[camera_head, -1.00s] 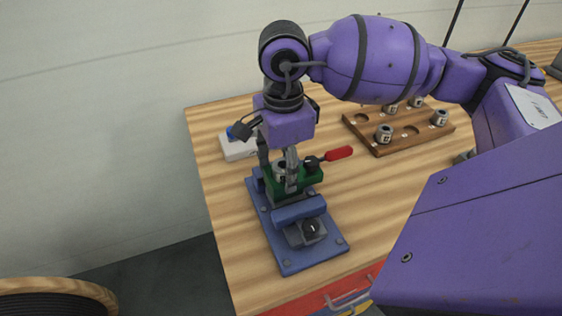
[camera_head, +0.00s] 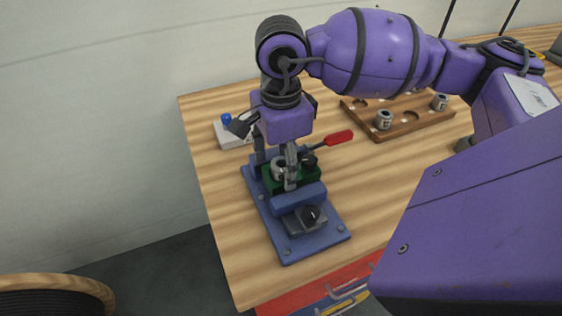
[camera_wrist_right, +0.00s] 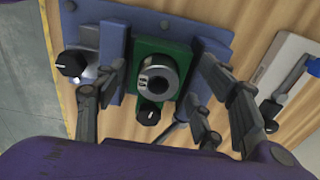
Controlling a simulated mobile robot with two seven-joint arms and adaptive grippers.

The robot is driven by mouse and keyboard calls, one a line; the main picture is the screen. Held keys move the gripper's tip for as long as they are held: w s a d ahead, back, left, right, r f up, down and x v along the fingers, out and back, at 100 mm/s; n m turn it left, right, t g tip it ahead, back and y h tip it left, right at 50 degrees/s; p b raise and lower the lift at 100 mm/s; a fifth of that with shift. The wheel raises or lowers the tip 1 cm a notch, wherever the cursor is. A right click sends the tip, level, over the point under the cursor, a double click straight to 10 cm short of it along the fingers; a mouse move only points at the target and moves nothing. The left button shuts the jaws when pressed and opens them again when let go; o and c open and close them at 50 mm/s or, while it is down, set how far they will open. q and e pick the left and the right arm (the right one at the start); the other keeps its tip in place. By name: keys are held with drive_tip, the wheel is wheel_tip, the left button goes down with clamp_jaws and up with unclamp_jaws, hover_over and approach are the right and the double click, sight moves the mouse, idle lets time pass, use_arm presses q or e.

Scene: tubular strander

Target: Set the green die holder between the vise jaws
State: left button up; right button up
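The green die holder (camera_head: 306,180) sits between the blue jaws of the vise; the near jaw (camera_head: 299,198) is plain in the head view. A round steel die (camera_wrist_right: 157,80) is in the holder (camera_wrist_right: 147,50), and a black knob (camera_wrist_right: 149,113) is at its edge. In the wrist view, blue jaws flank the holder at left (camera_wrist_right: 111,50) and right. My right gripper (camera_head: 276,165) is directly above, its fingers spread on either side of the holder; they look open. Whether the fingers touch it is hard to tell. My left gripper is out of view.
The blue vise base (camera_head: 297,246) stands near the wooden bench's left edge. A red-tipped lever (camera_head: 338,137) points right. A white box with a blue knob (camera_head: 228,130) is behind the vise. A wooden rack (camera_head: 402,123) holds several steel dies. Bare bench lies right of the vise.

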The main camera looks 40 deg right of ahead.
drive_tip(key=shift+o, duration=0.2)
drive_tip(key=shift+f, duration=0.1)
wheel_tip(320, 180, up, 12)
idle(0.5)
